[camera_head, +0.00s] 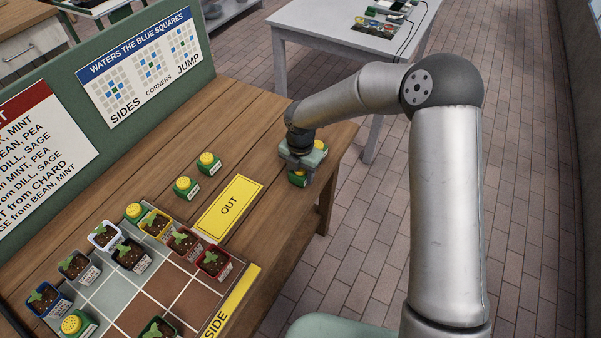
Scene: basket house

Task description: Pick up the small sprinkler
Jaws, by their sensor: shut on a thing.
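My gripper (301,170) is at the right end of the wooden table, pointing down. It is shut on a green sprinkler (298,180), whose top is mostly hidden by the gripper. I cannot tell whether this sprinkler touches the table. Two more green sprinklers with round yellow tops stand left of the yellow OUT sign: one sprinkler (209,163) farther back and one sprinkler (186,188) nearer. Another sprinkler (134,213) is beside the potted plants, and a sprinkler (77,324) is at the lower left. Their labels are too small to read.
The yellow OUT sign (229,207) lies on the wooden table (262,130). Several potted plants, one in a red pot (213,264), stand on and around a tiled grid (118,292). A green board with posters (142,65) runs along the back. A white table (300,22) stands behind my arm.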

